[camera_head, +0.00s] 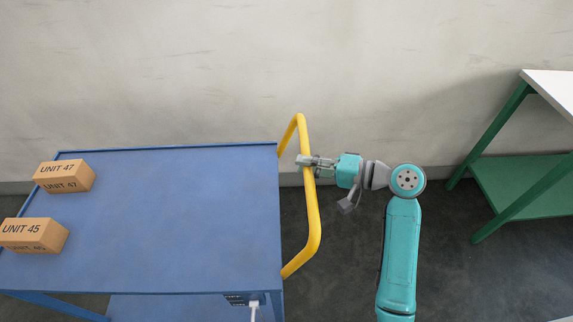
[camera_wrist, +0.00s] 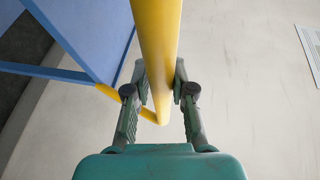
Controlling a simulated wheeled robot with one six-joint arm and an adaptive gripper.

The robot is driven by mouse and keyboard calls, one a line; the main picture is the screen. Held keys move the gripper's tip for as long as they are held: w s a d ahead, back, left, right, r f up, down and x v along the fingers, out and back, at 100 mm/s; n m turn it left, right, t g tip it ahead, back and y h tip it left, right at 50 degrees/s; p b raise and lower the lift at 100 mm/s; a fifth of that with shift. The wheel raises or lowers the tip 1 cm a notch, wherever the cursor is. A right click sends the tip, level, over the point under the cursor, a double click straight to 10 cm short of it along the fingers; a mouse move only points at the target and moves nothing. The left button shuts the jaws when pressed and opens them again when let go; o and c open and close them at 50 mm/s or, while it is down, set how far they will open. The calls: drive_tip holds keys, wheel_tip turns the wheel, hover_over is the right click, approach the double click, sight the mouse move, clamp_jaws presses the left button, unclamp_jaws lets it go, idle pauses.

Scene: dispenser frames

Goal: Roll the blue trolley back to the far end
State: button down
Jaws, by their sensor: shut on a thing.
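The blue trolley (camera_head: 175,215) stands at the left in the head view, with a flat top and a lower shelf. Its yellow handle (camera_head: 313,215) rises at the trolley's right end. My gripper (camera_head: 304,161) reaches in from the right and is shut on the upper part of the handle. In the wrist view, the handle bar (camera_wrist: 157,50) passes between the two fingers of my gripper (camera_wrist: 160,90). The trolley's blue frame (camera_wrist: 85,30) shows at the upper left there.
Two cardboard boxes, UNIT 47 (camera_head: 64,177) and UNIT 45 (camera_head: 33,235), sit on the trolley's left part. A pale wall (camera_head: 200,70) runs close behind the trolley. A green table with a white top (camera_head: 552,88) stands at the right. Dark floor (camera_head: 450,270) lies between.

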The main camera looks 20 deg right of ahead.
drive_tip(key=shift+s+d, duration=0.25)
drive_tip(key=shift+d, duration=0.45)
drive_tip(key=shift+s+d, duration=0.25)
drive_tip(key=shift+d, duration=0.45)
drive_tip(key=shift+f, duration=0.1)
drive_tip(key=c, duration=1)
unclamp_jaws()
drive_tip(key=shift+d, duration=0.2)
drive_tip(key=shift+s, duration=0.1)
drive_tip(key=v, duration=1.2)
drive_tip(key=shift+a, duration=0.1)
